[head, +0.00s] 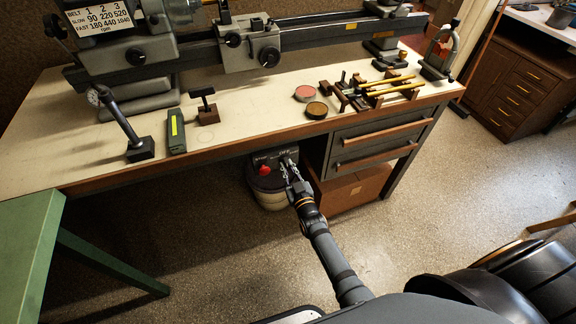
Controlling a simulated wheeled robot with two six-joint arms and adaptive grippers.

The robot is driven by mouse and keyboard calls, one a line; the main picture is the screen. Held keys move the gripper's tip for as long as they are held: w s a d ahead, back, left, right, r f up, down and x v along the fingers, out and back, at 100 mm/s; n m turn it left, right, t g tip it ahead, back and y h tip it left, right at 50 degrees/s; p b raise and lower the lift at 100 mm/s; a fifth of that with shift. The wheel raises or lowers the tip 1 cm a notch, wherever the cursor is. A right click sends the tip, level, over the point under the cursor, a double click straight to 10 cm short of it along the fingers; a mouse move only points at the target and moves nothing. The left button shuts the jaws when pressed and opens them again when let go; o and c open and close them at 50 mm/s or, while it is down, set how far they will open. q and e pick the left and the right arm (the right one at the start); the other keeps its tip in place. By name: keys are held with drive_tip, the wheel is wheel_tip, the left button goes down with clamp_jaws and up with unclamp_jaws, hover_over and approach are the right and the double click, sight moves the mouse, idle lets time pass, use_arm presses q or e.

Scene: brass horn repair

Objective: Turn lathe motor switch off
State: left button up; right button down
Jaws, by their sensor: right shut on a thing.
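The lathe motor switch box (262,157) is a dark panel with small white lettering, mounted under the front edge of the bench. A red button (264,170) sits on its left part. My right gripper (289,163) reaches up to the right part of the panel, with its fingers closed on the small motor switch there. The fingers hide the switch itself, so its position cannot be told. My left gripper is out of view.
The lathe (250,45) stands on the bench (235,125) above the switch box. Drawers (375,140) and a brown box (352,187) are right of my right gripper. A green table (30,235) stands at the left. Floor between is clear.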

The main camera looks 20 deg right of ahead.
drive_tip(key=shift+m, duration=0.6)
drive_tip(key=c, duration=1.4)
unclamp_jaws()
drive_tip(key=shift+o, duration=0.2)
drive_tip(key=shift+s+f, duration=0.1)
drive_tip(key=shift+s, duration=0.2)
drive_tip(key=s, duration=1.1)
drive_tip(key=shift+s+d, duration=0.2)
drive_tip(key=shift+s, duration=0.05)
